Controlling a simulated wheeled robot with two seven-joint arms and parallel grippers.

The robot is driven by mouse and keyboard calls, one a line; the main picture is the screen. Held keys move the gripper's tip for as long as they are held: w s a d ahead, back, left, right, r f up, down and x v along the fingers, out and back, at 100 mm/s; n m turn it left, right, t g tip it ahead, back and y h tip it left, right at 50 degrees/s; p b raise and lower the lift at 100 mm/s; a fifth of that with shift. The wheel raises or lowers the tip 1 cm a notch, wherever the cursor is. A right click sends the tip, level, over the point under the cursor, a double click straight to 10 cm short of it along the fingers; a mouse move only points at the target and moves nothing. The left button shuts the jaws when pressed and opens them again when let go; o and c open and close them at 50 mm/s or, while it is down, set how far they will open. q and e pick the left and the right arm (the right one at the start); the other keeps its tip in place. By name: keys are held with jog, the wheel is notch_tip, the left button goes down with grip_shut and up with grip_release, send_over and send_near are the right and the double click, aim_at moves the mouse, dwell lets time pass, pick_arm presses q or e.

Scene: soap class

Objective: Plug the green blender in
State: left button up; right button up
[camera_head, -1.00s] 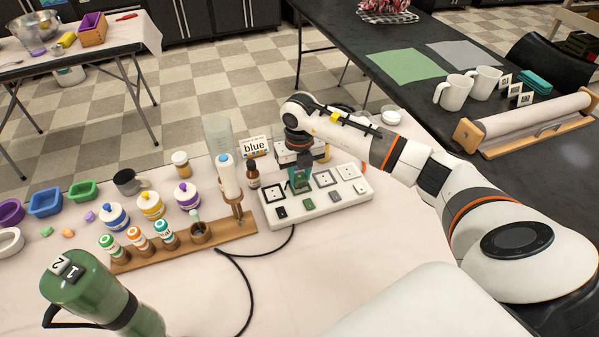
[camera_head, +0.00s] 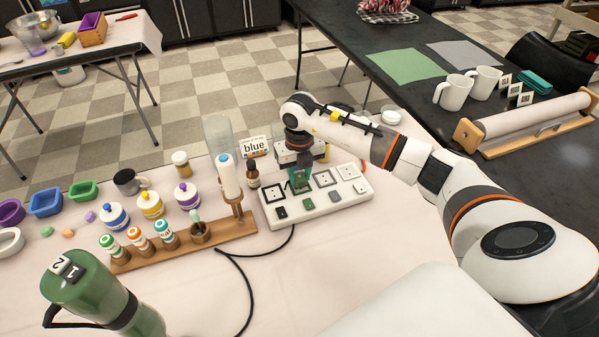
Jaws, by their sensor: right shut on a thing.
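The green blender (camera_head: 98,290) stands at the lower left of the table, with a black band and buttons marked 1 and 2 on top. A black cord (camera_head: 245,272) runs over the table from near the blender toward the power strip. The white power strip (camera_head: 335,206) has several sockets in a row with switches in front. My right gripper (camera_head: 300,182) points down at the strip, shut on a green plug (camera_head: 299,185) at the second socket from the left. Whether the plug's pins are inside the socket is hidden. My left gripper is not in view.
A wooden rack (camera_head: 190,244) with several small bottles stands left of the strip. A brown bottle (camera_head: 253,176), a tall clear container (camera_head: 218,136) and a "blue" sign (camera_head: 254,146) stand behind it.

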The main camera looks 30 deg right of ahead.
jog(key=shift+f+b, duration=0.45)
jog(key=shift+f, duration=0.15)
jog(key=o, duration=1)
jog(key=shift+r, duration=0.1)
notch_tip(320, 180, up, 12)
